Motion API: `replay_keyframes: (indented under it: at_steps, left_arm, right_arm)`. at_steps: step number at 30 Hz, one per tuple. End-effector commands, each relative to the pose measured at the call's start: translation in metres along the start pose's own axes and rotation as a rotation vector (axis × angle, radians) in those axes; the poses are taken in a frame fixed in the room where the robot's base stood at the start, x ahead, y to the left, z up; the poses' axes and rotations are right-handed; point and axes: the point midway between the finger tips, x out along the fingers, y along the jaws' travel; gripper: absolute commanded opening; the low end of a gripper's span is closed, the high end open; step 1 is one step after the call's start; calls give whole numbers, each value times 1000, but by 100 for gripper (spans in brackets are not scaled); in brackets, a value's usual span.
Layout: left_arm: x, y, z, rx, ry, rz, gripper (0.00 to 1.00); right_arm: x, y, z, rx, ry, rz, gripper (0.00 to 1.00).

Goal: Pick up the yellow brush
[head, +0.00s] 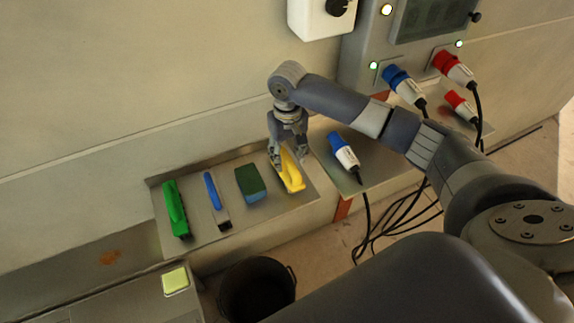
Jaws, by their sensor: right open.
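The yellow brush (292,174) lies at the right end of a metal tray (232,221) against the wall in the head view. My right gripper (287,162) points down over the brush's upper part, its fingers around or just above the handle. It is open; I cannot tell whether the fingers touch the brush. The gripper hides part of the brush's far end. My left gripper is not in view.
Left of the brush lie a green and blue sponge (250,183), a blue-handled brush (216,200) and a green brush (175,208). A blue plug (344,152) lies on a plate to the right. A black bucket (257,289) stands below the tray.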

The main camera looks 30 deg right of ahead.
Motion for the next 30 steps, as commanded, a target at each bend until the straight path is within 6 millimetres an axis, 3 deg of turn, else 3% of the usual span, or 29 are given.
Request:
replay_keyframes:
  at_steps: [1, 6, 14, 20, 30]
  left_arm:
    - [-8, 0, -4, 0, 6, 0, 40]
    - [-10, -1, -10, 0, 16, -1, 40]
    - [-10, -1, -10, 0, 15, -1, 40]
    - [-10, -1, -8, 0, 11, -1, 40]
    - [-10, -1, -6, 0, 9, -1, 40]
  right_arm:
    - [5, 1, 3, 1, -5, 2, 45]
    - [26, 1, 2, 1, -1, 2, 45]
    - [30, 0, 2, 0, 2, 1, 45]
    - [30, 0, 2, 0, 2, 1, 2]
    - [29, 0, 1, 0, 2, 1, 0]
